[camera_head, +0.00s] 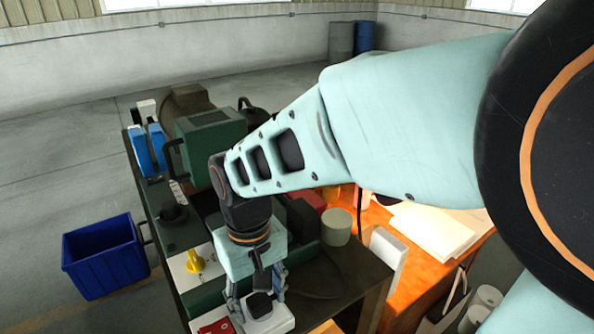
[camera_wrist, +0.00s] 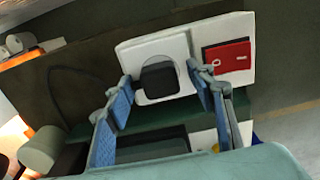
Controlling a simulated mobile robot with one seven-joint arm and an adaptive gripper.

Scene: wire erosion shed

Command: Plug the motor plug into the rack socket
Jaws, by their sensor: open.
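My gripper (camera_head: 258,296) points down at the near end of the bench. In the wrist view its blue-padded fingers (camera_wrist: 160,82) are open, one on each side of a black block, with visible gaps. The black block (camera_wrist: 160,78), which looks like the motor plug, sits at a round outline on a white housing (camera_wrist: 135,53), which looks like the rack socket. It also shows in the head view (camera_head: 260,303) on the white housing (camera_head: 271,321). I cannot tell how deep the block sits. A red panel (camera_wrist: 227,56) lies beside it on the housing.
A yellow knob (camera_head: 195,261) stands on a white panel behind my gripper. A green machine (camera_head: 210,130) and blue parts (camera_head: 149,148) fill the bench's far end. A pale cylinder (camera_head: 337,226) stands right of my gripper. A blue bin (camera_head: 104,257) stands on the floor at left.

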